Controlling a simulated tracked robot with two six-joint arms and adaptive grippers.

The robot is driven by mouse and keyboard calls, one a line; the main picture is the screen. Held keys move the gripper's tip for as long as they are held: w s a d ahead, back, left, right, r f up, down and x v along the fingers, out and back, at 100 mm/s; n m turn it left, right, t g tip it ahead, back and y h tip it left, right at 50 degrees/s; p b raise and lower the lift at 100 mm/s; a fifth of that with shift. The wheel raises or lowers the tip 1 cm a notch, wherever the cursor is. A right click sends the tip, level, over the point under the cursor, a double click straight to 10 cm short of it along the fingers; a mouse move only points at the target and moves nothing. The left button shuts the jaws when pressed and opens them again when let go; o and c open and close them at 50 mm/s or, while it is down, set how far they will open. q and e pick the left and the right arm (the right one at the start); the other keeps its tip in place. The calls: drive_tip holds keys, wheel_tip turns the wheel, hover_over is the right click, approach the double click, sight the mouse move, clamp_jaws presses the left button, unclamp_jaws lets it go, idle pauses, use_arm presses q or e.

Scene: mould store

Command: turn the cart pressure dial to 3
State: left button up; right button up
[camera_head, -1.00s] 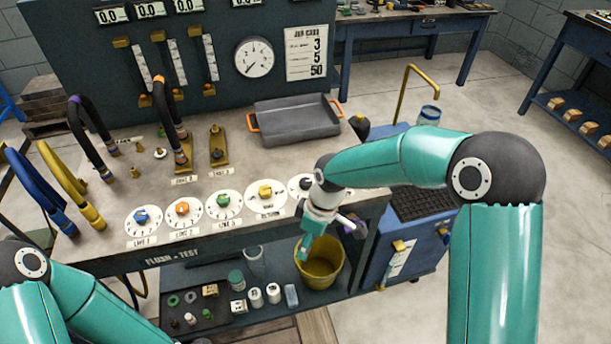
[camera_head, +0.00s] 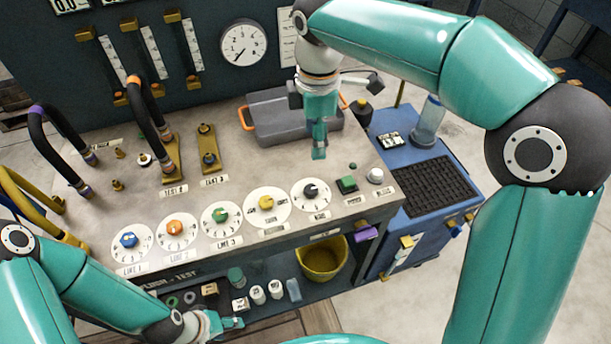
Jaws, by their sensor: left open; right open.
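A row of dials runs along the bench front: blue (camera_head: 128,240), orange (camera_head: 175,228), green (camera_head: 220,215), yellow (camera_head: 266,203) and dark grey (camera_head: 311,191). The first three plates read as line 1 to 3. The other two labels are too small to read surely, so I cannot tell which is the cart pressure dial. My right gripper (camera_head: 319,150) is open and empty, pointing down above the bench, behind the dark grey dial and apart from it. My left gripper (camera_head: 232,322) is open, low in front of the bench by the lower shelf.
A grey tray (camera_head: 262,108) with orange handles lies behind my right gripper. Green (camera_head: 346,184) and white (camera_head: 375,175) buttons sit right of the dials. Hoses stand at the left. A yellow bucket (camera_head: 322,262) is below; a blue cart (camera_head: 437,228) stands right.

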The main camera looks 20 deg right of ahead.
sight(311, 189)
drive_tip(key=f, duration=1.6)
drive_tip(key=shift+w+a+f, duration=0.2)
drive_tip(key=shift+a, duration=0.05)
drive_tip(key=shift+c, duration=0.2)
clamp_jaws()
